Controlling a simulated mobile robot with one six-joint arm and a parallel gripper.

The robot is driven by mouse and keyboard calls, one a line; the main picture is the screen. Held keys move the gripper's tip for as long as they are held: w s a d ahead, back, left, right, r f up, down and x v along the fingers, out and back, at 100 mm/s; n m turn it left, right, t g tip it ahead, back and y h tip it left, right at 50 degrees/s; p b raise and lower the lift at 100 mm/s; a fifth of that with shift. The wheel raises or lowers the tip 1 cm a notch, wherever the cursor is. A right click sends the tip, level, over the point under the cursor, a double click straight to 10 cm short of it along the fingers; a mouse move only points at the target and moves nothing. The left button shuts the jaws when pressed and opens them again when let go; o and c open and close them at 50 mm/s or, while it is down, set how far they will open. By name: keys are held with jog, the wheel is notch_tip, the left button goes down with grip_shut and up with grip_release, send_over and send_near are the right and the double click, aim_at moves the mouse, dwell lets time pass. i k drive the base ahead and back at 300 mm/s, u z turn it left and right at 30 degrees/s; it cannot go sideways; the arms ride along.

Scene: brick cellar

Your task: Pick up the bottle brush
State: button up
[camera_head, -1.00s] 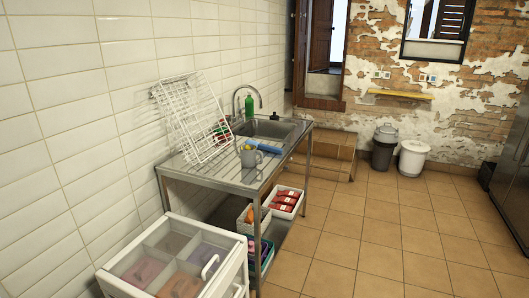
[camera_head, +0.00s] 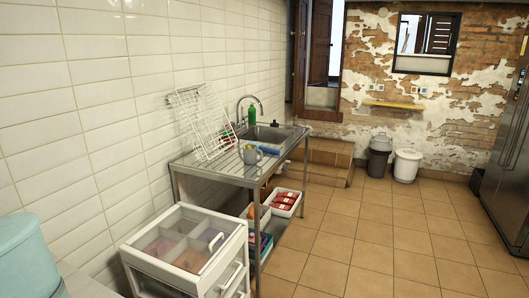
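I cannot make out a bottle brush for certain. On the steel sink unit (camera_head: 205,171) stands a grey jug (camera_head: 250,156) with something yellow at its top. A blue item (camera_head: 269,152) lies just right of the jug, too small to identify. A white wire rack (camera_head: 203,122) leans against the tiled wall, with small red and green items partly hidden behind it. A green bottle (camera_head: 252,116) stands by the tap. My gripper is not in view.
A white drawer unit (camera_head: 170,278) with a clear, divided top stands in front of the sink unit. A teal container (camera_head: 26,262) is at the lower left. The shelf below holds baskets, including a white one (camera_head: 284,210). The tiled floor (camera_head: 380,235) at right is clear.

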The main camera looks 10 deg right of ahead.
aim_at(266, 148)
jog(key=z, duration=5.05)
jog(key=i, duration=0.15)
jog(key=u, duration=3.05)
jog(key=i, duration=2.15)
jog(key=z, duration=0.05)
